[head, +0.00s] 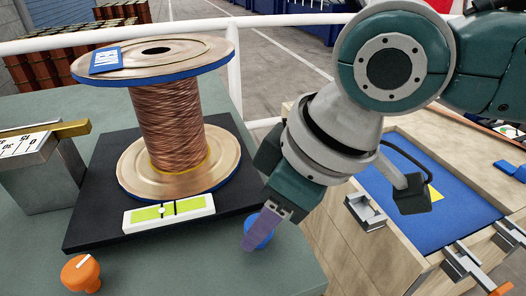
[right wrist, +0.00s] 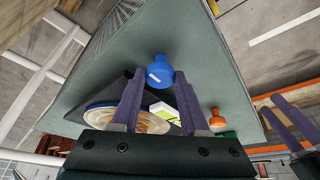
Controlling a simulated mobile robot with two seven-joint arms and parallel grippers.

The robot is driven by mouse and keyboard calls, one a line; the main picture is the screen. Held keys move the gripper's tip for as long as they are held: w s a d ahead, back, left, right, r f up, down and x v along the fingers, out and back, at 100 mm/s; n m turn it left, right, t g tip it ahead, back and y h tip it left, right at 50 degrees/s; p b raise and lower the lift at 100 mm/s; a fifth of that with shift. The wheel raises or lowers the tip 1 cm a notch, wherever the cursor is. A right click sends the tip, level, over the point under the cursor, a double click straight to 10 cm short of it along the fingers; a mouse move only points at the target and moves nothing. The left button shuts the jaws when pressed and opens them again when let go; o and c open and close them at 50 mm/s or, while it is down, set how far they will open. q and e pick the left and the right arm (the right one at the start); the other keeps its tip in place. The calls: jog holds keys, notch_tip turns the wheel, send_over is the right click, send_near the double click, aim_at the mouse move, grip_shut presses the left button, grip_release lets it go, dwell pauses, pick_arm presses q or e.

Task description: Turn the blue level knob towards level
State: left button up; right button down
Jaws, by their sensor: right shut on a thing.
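The blue level knob (head: 259,231) stands at the front right of the black platform (head: 95,228). My right gripper (head: 262,228) reaches down onto it and is shut on it. In the right wrist view the knob (right wrist: 160,72) shows a white mark between the two purple fingertips. The yellow-green level vial (head: 190,207) lies along the platform's front edge, in front of the copper spool (head: 168,125). Its pale bubble sits a little left of the vial's middle, by the dark lines. My left gripper (right wrist: 275,106) shows at the right of the right wrist view, open and empty.
An orange knob (head: 81,273) stands at the front left of the table. A grey block with a scale and brass bar (head: 50,170) is at the left. A wooden bench with a blue mat (head: 450,232) and metal clamps stands at the right.

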jog(key=shift+s+r+m+p, duration=0.1)
jog(key=shift+r+m+p, duration=0.15)
jog(key=shift+p, duration=0.3)
jog(key=m+p, duration=0.1)
jog(key=p, duration=0.1)
jog(key=m+t+h+p, duration=0.1)
jog(key=m+p, duration=0.3)
jog(key=p, duration=0.1)
jog(key=shift+s+a+m+t+h, duration=0.15)
jog(key=shift+a+m+t+h, duration=0.1)
jog(key=shift+t+h, duration=0.05)
jog(key=shift+f+m+h+p, duration=0.1)
jog(key=shift+m+h+p, duration=0.2)
jog(key=shift+m+p, duration=0.65)
jog(key=shift+a+m+t+h, duration=0.1)
jog(key=shift+m+t+h, duration=0.25)
jog(key=shift+m, duration=0.6)
jog(key=shift+f, duration=0.1)
jog(key=c, duration=0.7)
grip_release()
